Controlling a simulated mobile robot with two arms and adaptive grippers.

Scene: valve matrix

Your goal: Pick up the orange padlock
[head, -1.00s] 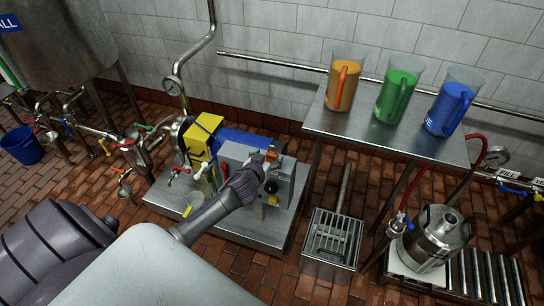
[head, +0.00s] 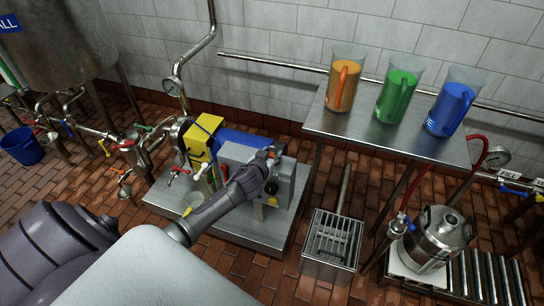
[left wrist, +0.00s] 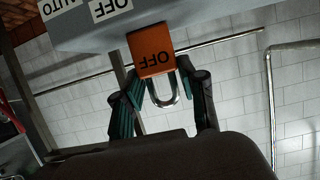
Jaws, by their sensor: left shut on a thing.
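The orange padlock (left wrist: 152,48), marked OFF, shows in the left wrist view just under the edge of a grey box (left wrist: 150,18). Its metal shackle (left wrist: 165,98) lies between the fingers of my left gripper (left wrist: 168,85), which is shut on the padlock. In the head view my left gripper (head: 268,160) is at the upper edge of the grey control box (head: 285,188) and mostly hides the padlock. I cannot tell whether the padlock touches the box. My right gripper is in neither view.
The control box stands on a metal skid (head: 240,238) beside a yellow guard (head: 203,137). To the right, a steel table (head: 350,133) bears orange, green and blue jugs. A floor grate (head: 331,240) and a steel keg (head: 437,240) stand at lower right.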

